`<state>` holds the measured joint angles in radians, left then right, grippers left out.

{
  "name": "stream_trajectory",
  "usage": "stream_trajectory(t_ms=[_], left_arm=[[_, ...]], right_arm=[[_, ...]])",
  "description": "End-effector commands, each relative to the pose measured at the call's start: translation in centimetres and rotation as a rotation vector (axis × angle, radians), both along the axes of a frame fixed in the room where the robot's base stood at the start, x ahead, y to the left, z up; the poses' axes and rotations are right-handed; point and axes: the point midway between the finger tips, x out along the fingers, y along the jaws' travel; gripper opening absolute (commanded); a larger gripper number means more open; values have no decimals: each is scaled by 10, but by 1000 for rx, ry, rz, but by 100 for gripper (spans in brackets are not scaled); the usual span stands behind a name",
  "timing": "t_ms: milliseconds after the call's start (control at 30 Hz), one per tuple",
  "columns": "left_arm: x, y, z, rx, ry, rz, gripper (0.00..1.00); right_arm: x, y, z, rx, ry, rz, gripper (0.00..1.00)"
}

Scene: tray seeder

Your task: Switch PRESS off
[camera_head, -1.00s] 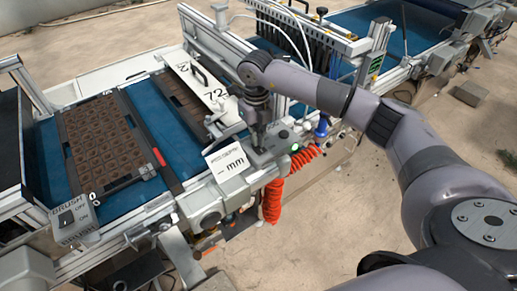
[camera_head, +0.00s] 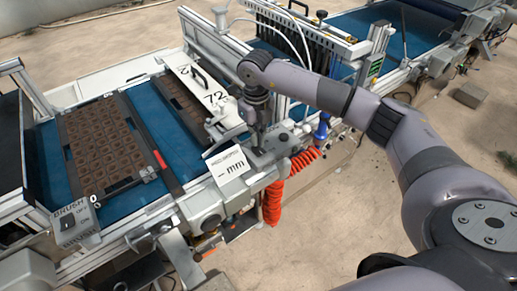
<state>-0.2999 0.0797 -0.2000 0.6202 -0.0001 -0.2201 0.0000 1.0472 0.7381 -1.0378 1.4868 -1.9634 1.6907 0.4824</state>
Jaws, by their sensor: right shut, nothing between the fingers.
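My right gripper (camera_head: 256,138) points down at the grey control box (camera_head: 286,138) on the near rail of the seeder, beside the white "mm" card (camera_head: 228,163). It is shut and empty. Its fingertips are close to the box; the switch itself is hidden or too small to make out, and I cannot tell whether the fingers touch it. No lit green lamp shows on the box. My left gripper is out of view.
A brown cell tray (camera_head: 103,150) lies on the blue belt (camera_head: 160,125) at left. The BRUSH switch box (camera_head: 74,224) is at the near left corner. A red coiled hose (camera_head: 271,203) hangs below the rail. Open floor lies in front.

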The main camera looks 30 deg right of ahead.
Motion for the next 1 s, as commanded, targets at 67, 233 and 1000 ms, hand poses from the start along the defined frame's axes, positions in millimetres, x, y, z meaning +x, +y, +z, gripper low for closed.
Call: stream_trajectory(t_ms=[67,233,1000], left_arm=[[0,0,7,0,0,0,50],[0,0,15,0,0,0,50],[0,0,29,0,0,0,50]], right_arm=[[0,0,10,0,-1,0,0],[0,0,24,-1,-1,0,0],[0,0,50,-1,-1,-1,0]])
